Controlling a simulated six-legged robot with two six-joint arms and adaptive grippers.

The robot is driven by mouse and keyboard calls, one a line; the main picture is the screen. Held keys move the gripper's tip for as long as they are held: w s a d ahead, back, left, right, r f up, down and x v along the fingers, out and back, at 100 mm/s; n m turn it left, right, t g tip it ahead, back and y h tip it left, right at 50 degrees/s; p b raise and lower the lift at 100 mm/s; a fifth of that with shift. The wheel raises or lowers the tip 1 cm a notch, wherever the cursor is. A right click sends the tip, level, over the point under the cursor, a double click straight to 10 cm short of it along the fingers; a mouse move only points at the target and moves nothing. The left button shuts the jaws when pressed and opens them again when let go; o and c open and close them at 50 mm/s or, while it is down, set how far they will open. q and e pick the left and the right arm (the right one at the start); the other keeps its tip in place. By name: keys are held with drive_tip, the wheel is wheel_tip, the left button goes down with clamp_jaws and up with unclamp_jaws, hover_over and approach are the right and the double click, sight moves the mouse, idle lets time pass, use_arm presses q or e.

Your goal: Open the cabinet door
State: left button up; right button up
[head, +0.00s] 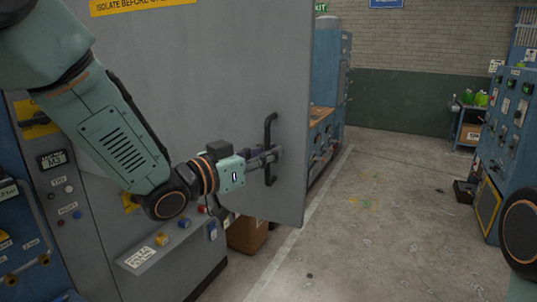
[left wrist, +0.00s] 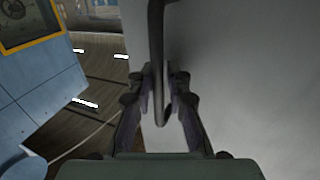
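The grey cabinet door (head: 220,85) fills the upper middle of the head view. Its free edge stands out over the floor, so it looks swung open. A black vertical bar handle (head: 270,130) is near that edge. My left gripper (head: 268,158) is at the handle's middle, with its fingers on either side of the bar. In the left wrist view the handle (left wrist: 156,45) runs between the two fingertips (left wrist: 161,85), which are close about it. The door's pale face (left wrist: 240,70) lies behind. My right gripper is out of view.
A sloped control panel (head: 170,245) with knobs juts out below the door. A brown box (head: 247,235) stands on the floor under the door's edge. Blue cabinets (head: 510,125) stand at the right. The concrete floor (head: 370,230) between is mostly clear.

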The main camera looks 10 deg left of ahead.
use_arm(q)
drive_tip(key=shift+s+f, duration=0.1)
drive_tip(key=shift+s, duration=0.05)
drive_tip(key=shift+s+a, duration=0.15)
drive_tip(key=v, duration=1.1)
idle(0.4)
drive_tip(key=shift+s+a, duration=0.25)
drive_tip(key=shift+w+d, duration=0.1)
idle(0.3)
